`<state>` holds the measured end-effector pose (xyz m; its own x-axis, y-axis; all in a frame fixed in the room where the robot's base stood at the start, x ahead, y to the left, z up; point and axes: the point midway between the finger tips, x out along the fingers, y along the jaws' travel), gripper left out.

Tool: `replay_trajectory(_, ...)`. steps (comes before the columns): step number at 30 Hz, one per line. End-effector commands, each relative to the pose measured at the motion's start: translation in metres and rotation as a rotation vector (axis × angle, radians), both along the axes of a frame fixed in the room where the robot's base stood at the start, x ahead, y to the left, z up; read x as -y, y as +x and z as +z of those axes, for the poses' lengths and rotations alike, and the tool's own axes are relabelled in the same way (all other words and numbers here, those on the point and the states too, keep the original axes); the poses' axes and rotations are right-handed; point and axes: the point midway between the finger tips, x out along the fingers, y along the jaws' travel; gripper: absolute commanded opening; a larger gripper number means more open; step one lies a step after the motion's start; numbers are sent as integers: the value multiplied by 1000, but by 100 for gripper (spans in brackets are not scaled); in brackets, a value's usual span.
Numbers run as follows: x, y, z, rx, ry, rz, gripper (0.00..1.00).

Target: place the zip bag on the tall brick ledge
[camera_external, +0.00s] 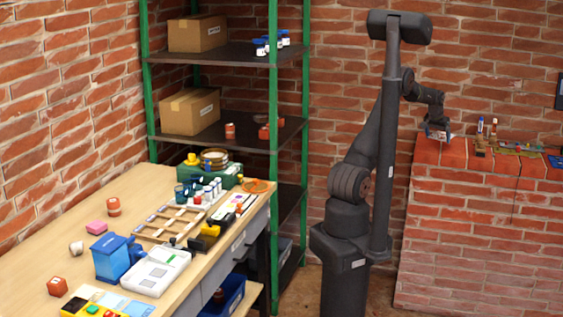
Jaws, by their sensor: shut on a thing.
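My gripper (437,136) is at the left end of the tall brick ledge (428,156), on the right side of the external view. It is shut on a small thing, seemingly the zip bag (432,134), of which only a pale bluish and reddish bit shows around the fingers. The bag is very small here and mostly hidden by the gripper. It is at or just above the ledge's red top; I cannot tell whether it touches.
Markers or small bottles (487,127), several small items and a blue object (556,161) occupy the ledge to the right. A cluttered wooden workbench (45,235) stands at left. A green-posted shelf (274,100) with cardboard boxes (190,111) stands behind it.

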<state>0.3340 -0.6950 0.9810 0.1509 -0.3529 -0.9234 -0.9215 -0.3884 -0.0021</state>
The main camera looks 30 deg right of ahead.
Motion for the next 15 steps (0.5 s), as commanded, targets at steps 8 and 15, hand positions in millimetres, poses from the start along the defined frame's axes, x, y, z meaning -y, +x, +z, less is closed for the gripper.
replay_trajectory(8, 1, 8, -19, -1, 2, -1, 60)
replay_trajectory(15, 1, 8, -45, 0, -1, 0, 60)
